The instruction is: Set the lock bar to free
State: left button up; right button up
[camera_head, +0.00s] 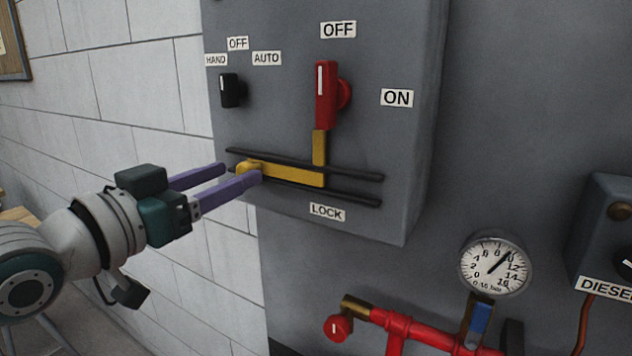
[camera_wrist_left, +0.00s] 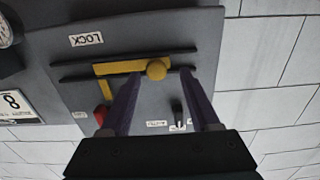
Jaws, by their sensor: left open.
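The yellow lock bar (camera_head: 290,175) lies between two dark rails above the LOCK label (camera_head: 327,212) on the grey panel. Its upright yellow tab reaches up to the red handle (camera_head: 326,95), which points up under the OFF label. A round yellow knob (camera_wrist_left: 156,69) sits at the bar's left end in the head view. My left gripper (camera_head: 243,173) is open, with its purple fingers either side of the knob. In the left wrist view the knob shows between the fingertips (camera_wrist_left: 160,75); contact cannot be told. My right gripper is not in view.
A black selector knob (camera_head: 230,90) with HAND, OFF and AUTO labels is up left on the panel. Below right are a pressure gauge (camera_head: 495,264), red pipework (camera_head: 410,328) and a grey DIESEL box (camera_head: 605,230). A white block wall (camera_head: 110,90) is at left.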

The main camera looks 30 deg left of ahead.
pick_arm(q)
jog(key=s+b, duration=0.2)
jog(key=s, duration=0.7)
jog(key=shift+a, duration=0.4)
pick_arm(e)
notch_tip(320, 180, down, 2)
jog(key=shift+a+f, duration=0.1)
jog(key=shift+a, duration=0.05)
pick_arm(q)
jog(key=s+d+f+g, duration=0.4)
jog(key=d+f+g, duration=0.25)
jog(key=f, duration=0.45)
jog(key=s+d+f+m+g+y, duration=0.1)
jog(key=s+d+f+g, duration=0.35)
jog(key=s+g, duration=0.4)
jog(key=w+p+v, duration=0.3)
jog(key=p+v, duration=2)
jog(key=p, duration=0.1)
jog(key=shift+d+r+t, duration=0.2)
jog(key=shift+r+t, duration=0.1)
jog(key=shift+r, duration=0.25)
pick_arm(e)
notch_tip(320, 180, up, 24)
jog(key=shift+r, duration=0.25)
